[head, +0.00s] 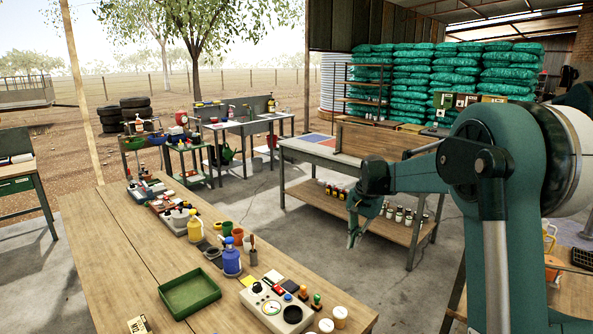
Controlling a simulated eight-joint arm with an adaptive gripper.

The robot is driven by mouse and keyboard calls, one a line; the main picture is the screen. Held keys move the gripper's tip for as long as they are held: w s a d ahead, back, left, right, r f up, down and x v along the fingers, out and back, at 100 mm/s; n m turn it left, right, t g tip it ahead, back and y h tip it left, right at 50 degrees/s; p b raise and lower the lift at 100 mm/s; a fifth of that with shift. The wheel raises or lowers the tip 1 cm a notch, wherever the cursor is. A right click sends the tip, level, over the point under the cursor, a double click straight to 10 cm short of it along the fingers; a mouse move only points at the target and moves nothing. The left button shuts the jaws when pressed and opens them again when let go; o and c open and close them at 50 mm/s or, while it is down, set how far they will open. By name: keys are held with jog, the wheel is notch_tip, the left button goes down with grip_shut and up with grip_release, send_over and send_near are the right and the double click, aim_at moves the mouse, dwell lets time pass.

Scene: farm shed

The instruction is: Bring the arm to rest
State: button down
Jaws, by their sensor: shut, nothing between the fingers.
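My gripper (354,238) hangs at the end of my arm, pointing down, with its fingers together and nothing held. It is in the air to the right of the wooden table in the head view, in front of a grey workbench. My arm reaches in from the right side of the picture, bent, with its forearm roughly level.
The wooden table (110,240) holds a green tray (190,293), a blue bottle (231,262), a yellow bottle (195,227) and a control box (274,308). The grey workbench (318,151) stands behind my gripper, with jars on its lower shelf. Concrete floor is clear between them.

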jog(key=s+r+n+t, duration=0.1)
jog(key=s+r, duration=0.3)
jog(key=s, duration=0.5)
jog(key=s+r+n+t+h, duration=0.15)
jog(key=s+r, duration=0.25)
jog(key=s, duration=0.4)
jog(key=s+r+n+t+y, duration=0.1)
jog(key=s+r, duration=0.4)
jog(key=s, duration=0.4)
jog(key=s+f+n+t, duration=0.1)
jog(key=s+f+n, duration=0.1)
jog(key=s, duration=1)
jog(key=s+f+n+t+h, duration=0.1)
jog(key=s+f, duration=0.4)
jog(key=s, duration=0.6)
jog(key=shift+s+d+n+t, duration=0.3)
jog(key=shift+s+n+t, duration=0.1)
jog(key=shift+n+t, duration=0.2)
